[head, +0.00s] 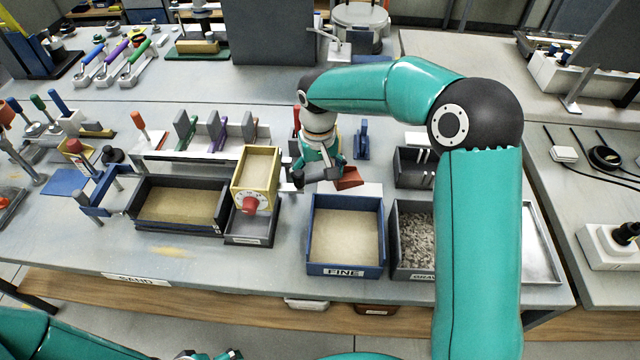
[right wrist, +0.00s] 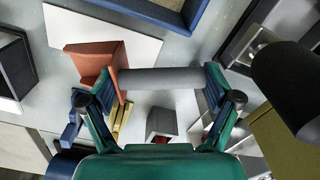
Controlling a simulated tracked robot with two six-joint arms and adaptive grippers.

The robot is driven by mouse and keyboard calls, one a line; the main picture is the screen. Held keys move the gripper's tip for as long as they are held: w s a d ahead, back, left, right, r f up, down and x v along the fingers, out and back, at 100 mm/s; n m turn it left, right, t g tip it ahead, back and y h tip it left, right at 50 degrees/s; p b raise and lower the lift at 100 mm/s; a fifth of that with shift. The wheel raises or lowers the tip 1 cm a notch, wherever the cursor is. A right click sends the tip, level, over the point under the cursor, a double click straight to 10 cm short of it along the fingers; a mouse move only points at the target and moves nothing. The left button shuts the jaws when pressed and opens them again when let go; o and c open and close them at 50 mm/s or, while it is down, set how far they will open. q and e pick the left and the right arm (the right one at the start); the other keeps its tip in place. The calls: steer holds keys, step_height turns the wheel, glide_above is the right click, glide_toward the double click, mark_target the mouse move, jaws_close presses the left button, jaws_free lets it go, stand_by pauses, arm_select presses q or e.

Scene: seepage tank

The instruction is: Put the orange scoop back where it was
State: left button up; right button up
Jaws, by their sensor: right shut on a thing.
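The orange scoop (head: 348,179) is in my right gripper (head: 322,174), above the bench just behind the blue box labelled FINE (head: 345,271). In the right wrist view, the orange scoop head (right wrist: 97,60) is at the left, and its grey handle runs between the two fingers of my right gripper (right wrist: 165,82). The gripper is shut on the handle. A white flat plate (head: 371,188) lies behind the FINE box, close to the scoop; it also shows in the right wrist view (right wrist: 135,35). Of my left gripper, only a dark and teal piece (head: 208,355) shows at the bottom edge.
A dark sand tray (head: 135,212) and a yellow box with a red knob (head: 262,170) stand to the left. A gravel box (head: 397,245) stands right of the FINE box. A white rack with coloured panels (head: 190,158) is behind. Clear bench lies in front.

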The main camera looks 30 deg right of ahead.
steer(key=shift+f, duration=1.95)
steer(key=shift+f, duration=0.2)
steer(key=o, duration=1.2)
steer(key=shift+r, duration=0.1)
steer(key=shift+c, duration=0.2)
step_height(320, 180, up, 12)
steer(key=shift+r, duration=0.1)
